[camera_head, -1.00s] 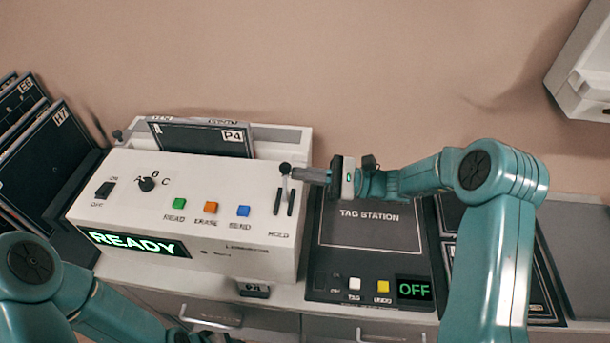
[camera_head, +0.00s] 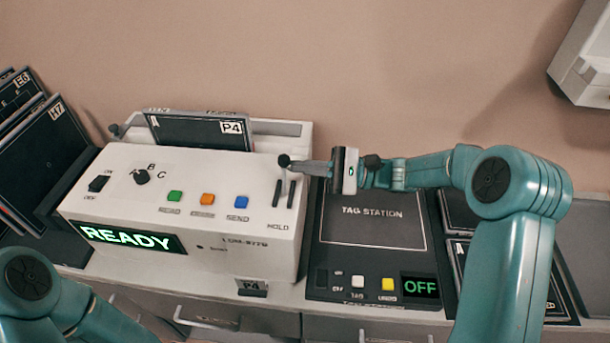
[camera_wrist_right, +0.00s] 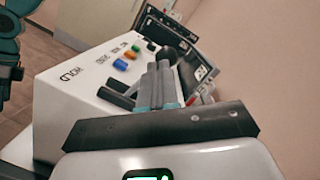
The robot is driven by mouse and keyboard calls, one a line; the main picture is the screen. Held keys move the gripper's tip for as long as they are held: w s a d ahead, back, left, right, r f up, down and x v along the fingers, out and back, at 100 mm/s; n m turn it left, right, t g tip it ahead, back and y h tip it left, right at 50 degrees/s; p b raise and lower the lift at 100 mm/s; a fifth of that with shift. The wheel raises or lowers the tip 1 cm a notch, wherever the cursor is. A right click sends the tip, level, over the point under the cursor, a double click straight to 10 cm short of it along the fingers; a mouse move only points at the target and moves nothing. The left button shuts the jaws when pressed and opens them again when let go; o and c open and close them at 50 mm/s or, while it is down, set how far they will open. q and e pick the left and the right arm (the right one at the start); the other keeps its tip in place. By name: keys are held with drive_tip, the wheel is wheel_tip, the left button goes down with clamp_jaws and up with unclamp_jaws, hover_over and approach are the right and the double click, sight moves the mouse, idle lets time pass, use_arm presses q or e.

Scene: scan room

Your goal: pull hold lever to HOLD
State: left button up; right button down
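The hold lever (camera_head: 284,160) is a thin stem with a round black knob, at the right end of the white console above the HOLD label. Its knob shows in the right wrist view (camera_wrist_right: 168,56). My right gripper (camera_head: 300,165) reaches in from the right, its fingertips right beside the knob. In the right wrist view its grey fingers (camera_wrist_right: 160,84) lie close together, with the knob just beyond the tips. I see nothing clearly clamped between them; contact with the stem cannot be told. My left arm shows at the lower left; its gripper is out of view.
The console's display (camera_head: 131,240) reads READY. A dark plate marked P4 (camera_head: 198,132) stands in its rear slot. The dark tag station (camera_head: 368,245), its display reading OFF, lies under my right forearm. Dark plates (camera_head: 40,160) lean at the left. A white wall box (camera_head: 585,65) hangs upper right.

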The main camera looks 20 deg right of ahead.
use_arm(q)
wheel_tip(320, 180, down, 9)
drive_tip(key=b, duration=0.8)
drive_tip(key=shift+s+a, duration=0.15)
drive_tip(key=shift+s, duration=0.2)
use_arm(e)
drive_tip(key=shift+s+a+n+g, duration=0.2)
drive_tip(key=shift+s+n, duration=0.3)
drive_tip(key=shift+n, duration=0.5)
drive_tip(key=shift+s+a+n+g, duration=0.25)
drive_tip(key=shift+s+n, duration=0.25)
drive_tip(key=shift+n, duration=0.5)
drive_tip(key=shift+s+a+n+g, duration=0.2)
drive_tip(key=shift+s+n, duration=0.3)
drive_tip(key=shift+n, duration=0.5)
use_arm(q)
drive_tip(key=shift+f+b, duration=0.25)
drive_tip(key=shift+b, duration=0.05)
use_arm(e)
drive_tip(key=shift+s+r+h, duration=0.1)
drive_tip(key=shift+h, duration=0.2)
